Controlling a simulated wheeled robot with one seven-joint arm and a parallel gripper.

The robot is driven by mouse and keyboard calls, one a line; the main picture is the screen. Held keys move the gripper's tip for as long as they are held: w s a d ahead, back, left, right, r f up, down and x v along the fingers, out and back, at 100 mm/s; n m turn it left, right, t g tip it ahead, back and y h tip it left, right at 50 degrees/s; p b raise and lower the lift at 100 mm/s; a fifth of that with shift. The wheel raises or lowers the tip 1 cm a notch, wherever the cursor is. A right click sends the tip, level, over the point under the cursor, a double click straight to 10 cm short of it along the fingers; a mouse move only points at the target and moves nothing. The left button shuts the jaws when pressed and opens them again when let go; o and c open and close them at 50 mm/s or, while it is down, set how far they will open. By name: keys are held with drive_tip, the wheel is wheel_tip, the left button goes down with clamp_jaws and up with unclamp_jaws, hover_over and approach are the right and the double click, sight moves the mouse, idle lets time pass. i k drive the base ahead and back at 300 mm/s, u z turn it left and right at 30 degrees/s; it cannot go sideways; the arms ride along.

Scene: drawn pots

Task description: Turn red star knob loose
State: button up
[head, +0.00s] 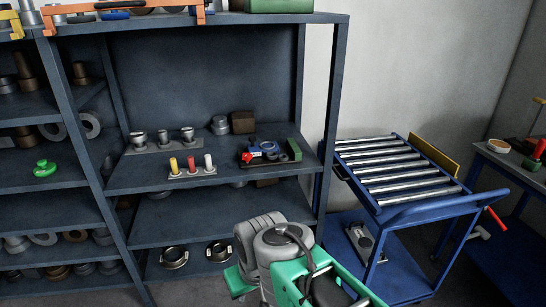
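A small red knob-like piece (247,157) sits at the left end of a dark fixture (270,153) on the middle shelf of the blue-grey rack. It is too small for me to make out a star shape. Beside it on the fixture are a blue ring-like part (268,146) and a green block. My grey and green arm links show at the bottom centre, in front of the rack and well below the fixture. My gripper's fingertips do not show.
Left of the fixture stand a plate with yellow, red and white pegs (191,167) and several metal cups. A blue roller cart (400,205) stands right of the rack. A green knob (44,168) lies on the left rack.

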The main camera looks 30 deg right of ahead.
sight(247, 157)
drive_tip(key=z, duration=0.15)
drive_tip(key=i, duration=0.8)
drive_tip(key=u, duration=0.5)
drive_tip(key=i, duration=1.05)
drive_tip(key=u, duration=0.65)
